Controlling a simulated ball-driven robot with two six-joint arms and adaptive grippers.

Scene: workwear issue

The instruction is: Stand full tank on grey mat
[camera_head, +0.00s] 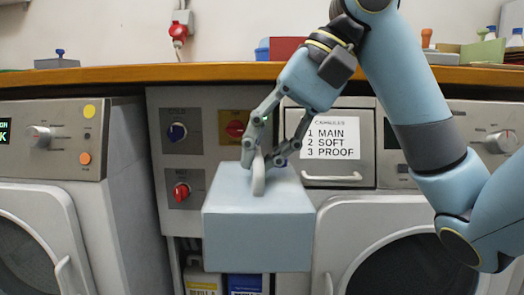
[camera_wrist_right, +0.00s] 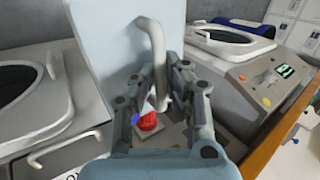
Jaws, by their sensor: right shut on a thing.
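A pale blue box-shaped tank (camera_head: 258,240) with a white loop handle (camera_head: 259,178) hangs in front of the grey control panel, below the wooden worktop. My right gripper (camera_head: 264,157) comes down from above and is shut on the handle. The right wrist view also shows the tank (camera_wrist_right: 112,40) and its handle (camera_wrist_right: 155,45) between the fingers of my right gripper (camera_wrist_right: 166,85). The tank looks about upright. Its walls are opaque, so its fill level does not show. I cannot make out a grey mat in either view. My left gripper is not in view.
The wooden worktop (camera_head: 130,74) runs across behind the tank. Washing machines stand at left (camera_head: 35,225) and right (camera_head: 385,215). A red knob (camera_head: 181,193) and a drawer handle (camera_head: 331,178) are close to the tank. Containers (camera_head: 223,284) stand low beneath the panel.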

